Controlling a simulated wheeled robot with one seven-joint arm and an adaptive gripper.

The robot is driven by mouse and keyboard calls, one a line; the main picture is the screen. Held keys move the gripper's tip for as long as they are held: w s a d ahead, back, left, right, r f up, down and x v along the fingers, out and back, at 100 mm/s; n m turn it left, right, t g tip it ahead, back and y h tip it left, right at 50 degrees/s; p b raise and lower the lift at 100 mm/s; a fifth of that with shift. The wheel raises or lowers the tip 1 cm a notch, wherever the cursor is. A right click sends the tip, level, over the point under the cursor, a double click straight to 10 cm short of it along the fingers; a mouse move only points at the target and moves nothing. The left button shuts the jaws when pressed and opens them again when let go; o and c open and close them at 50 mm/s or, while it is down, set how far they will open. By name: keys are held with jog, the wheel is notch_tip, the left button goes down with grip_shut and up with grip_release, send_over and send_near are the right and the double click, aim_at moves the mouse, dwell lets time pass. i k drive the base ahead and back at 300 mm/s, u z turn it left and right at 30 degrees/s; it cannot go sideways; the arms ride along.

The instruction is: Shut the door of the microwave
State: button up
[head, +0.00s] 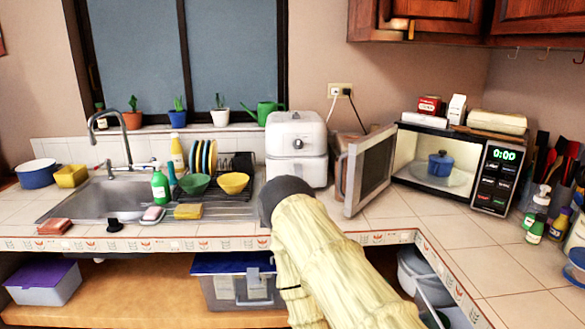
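The microwave (428,127) stands on the tiled counter at the right, with its lit inside facing me. Its door (346,180) is open and swung out to the left, standing well away from the front opening. A blue lidded pot (440,164) sits inside on a glass plate (461,178). The control panel (496,178) at the microwave's right shows a green 0:00. My arm rises from the bottom middle and ends in a dark rounded part left of the door, apart from it in the picture. My gripper's fingers do not show.
A white appliance (297,150) stands left of the door, and a brown box-like thing (346,146) is partly hidden behind the door. Boxes (430,105) lie on top of the microwave. Bottles (536,215) stand at its right. The counter before the microwave is clear.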

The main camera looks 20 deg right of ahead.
aim_at(371, 157)
jog(key=u, duration=1.55)
jog(key=i, duration=3.5)
jog(key=z, duration=4.3)
jog(key=i, duration=1.7)
jog(key=u, duration=0.05)
